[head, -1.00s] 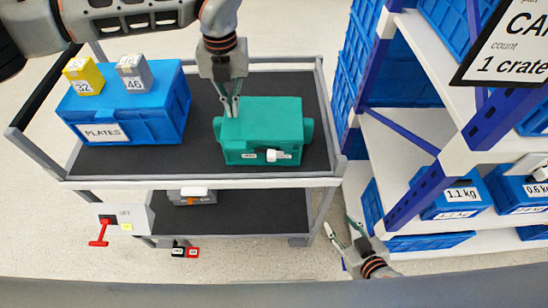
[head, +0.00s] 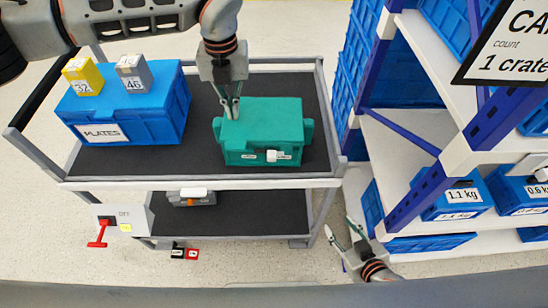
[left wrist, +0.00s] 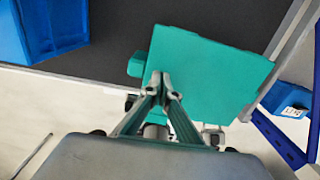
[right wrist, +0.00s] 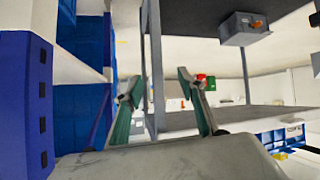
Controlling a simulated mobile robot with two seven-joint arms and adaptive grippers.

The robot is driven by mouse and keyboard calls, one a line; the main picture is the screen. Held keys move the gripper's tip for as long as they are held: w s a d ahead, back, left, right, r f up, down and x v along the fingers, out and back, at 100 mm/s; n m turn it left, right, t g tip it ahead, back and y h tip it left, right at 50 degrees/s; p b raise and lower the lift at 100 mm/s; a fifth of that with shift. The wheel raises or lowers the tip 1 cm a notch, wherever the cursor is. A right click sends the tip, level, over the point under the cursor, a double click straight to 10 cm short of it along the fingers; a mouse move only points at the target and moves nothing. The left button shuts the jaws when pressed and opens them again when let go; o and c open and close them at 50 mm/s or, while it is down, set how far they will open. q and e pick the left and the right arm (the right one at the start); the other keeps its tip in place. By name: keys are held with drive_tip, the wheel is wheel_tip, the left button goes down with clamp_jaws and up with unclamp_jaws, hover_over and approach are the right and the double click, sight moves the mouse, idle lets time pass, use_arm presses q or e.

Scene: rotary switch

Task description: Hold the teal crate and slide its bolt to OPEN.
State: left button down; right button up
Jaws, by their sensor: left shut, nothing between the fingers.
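The teal crate (head: 262,122) stands on the cart's top shelf, towards its right end. Its front face carries a white bolt knob (head: 272,155) between two small labels too small to read. My left gripper (head: 231,110) points down at the left part of the crate's top, its fingers together and empty; I cannot tell if the tips touch the lid. The left wrist view shows these fingertips (left wrist: 161,80) over the teal crate (left wrist: 215,75). My right gripper (head: 341,227) is low, right of the cart, with fingers apart and empty; its spread fingers (right wrist: 157,82) show in the right wrist view.
A blue PLATES crate (head: 130,115) with yellow and grey blocks on top stands left on the cart (head: 200,184). A switch box with a red lever (head: 98,233) is at the cart's front left. Shelving (head: 400,130) with blue crates stands right. Dark shelf surface separates the two crates.

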drive_tip(key=c, duration=0.3)
drive_tip(key=w+a+r+m+t+y, duration=0.1)
drive_tip(key=a+r, duration=0.2)
drive_tip(key=w+a+r+m+t+y, duration=0.1)
drive_tip(key=a+r, duration=0.1)
drive_tip(key=r, duration=0.2)
drive_tip(key=w+a+r+m+t+y, duration=0.1)
drive_tip(key=w+a+r, duration=0.1)
drive_tip(key=a+r, duration=0.1)
drive_tip(key=shift+a+r, duration=0.35)
drive_tip(key=shift+r, duration=0.35)
wheel_tip(320, 180, up, 26)
drive_tip(key=w+m+t+h, duration=0.2)
drive_tip(key=m+t+h, duration=0.65)
drive_tip(key=m, duration=2.05)
drive_tip(key=m+g+y, duration=0.2)
drive_tip(key=m+g, duration=0.7)
drive_tip(key=g, duration=0.1)
approach(272, 161)
drive_tip(key=shift+x, duration=3.9)
